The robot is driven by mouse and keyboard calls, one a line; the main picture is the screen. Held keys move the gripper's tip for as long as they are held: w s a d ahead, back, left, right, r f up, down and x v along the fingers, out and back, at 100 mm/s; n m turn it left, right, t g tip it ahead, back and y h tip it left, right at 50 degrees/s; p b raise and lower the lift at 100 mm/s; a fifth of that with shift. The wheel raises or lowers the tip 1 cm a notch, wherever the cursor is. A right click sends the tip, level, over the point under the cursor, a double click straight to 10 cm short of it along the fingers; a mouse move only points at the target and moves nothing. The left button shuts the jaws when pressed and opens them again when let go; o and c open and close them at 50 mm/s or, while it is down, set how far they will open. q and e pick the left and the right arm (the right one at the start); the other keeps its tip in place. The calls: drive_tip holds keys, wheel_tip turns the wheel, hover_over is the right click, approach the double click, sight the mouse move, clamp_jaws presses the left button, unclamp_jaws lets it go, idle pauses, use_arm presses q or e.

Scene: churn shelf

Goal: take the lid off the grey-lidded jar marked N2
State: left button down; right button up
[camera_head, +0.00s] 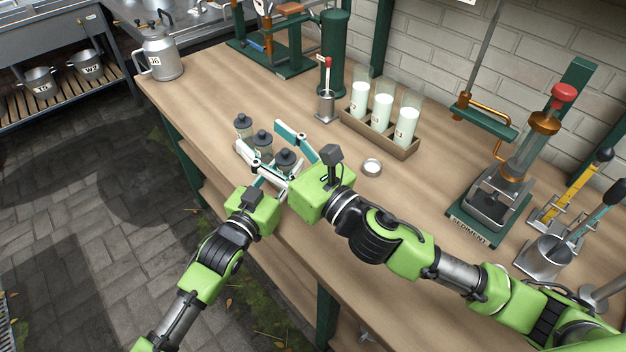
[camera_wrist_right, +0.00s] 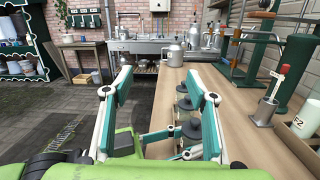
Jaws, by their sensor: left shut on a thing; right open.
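Three jars with dark grey knobbed lids stand in a row at the table's front edge: a far jar (camera_head: 243,122), a middle jar (camera_head: 262,138) and a near jar (camera_head: 285,157). Their marks cannot be read, so I cannot tell which is N2. My left gripper (camera_head: 268,174) is shut low on the near jar, whose body is mostly hidden. The near lid (camera_wrist_right: 190,128) sits on top. My right gripper (camera_wrist_right: 160,105) is open, its fingers spread wide; in the head view they reach either side of the near jar, not touching its lid.
A wooden tray (camera_head: 397,151) with milky glass cylinders stands behind, beside a metal cup (camera_head: 326,106) with a red-tipped tool. A milk can (camera_head: 160,55) stands at the far left end. Table between is clear.

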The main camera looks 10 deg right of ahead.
sight(285, 150)
use_arm(q)
drive_tip(key=shift+f, duration=0.1)
use_arm(e)
drive_tip(key=s+d+f+m+h, duration=0.2)
drive_tip(key=s+d+f+h, duration=0.2)
drive_tip(key=d+f+h, duration=0.3)
drive_tip(key=shift+g+y, duration=0.3)
drive_tip(key=shift+y, duration=0.4)
drive_tip(key=x, duration=1.2)
drive_tip(key=shift+w+d+f, duration=0.1)
drive_tip(key=shift+d+f, duration=0.2)
drive_tip(key=shift+d, duration=0.1)
drive_tip(key=c, duration=1.4)
drive_tip(key=shift+o, duration=0.2)
drive_tip(key=shift+r, duration=0.1)
drive_tip(key=shift+r, duration=1)
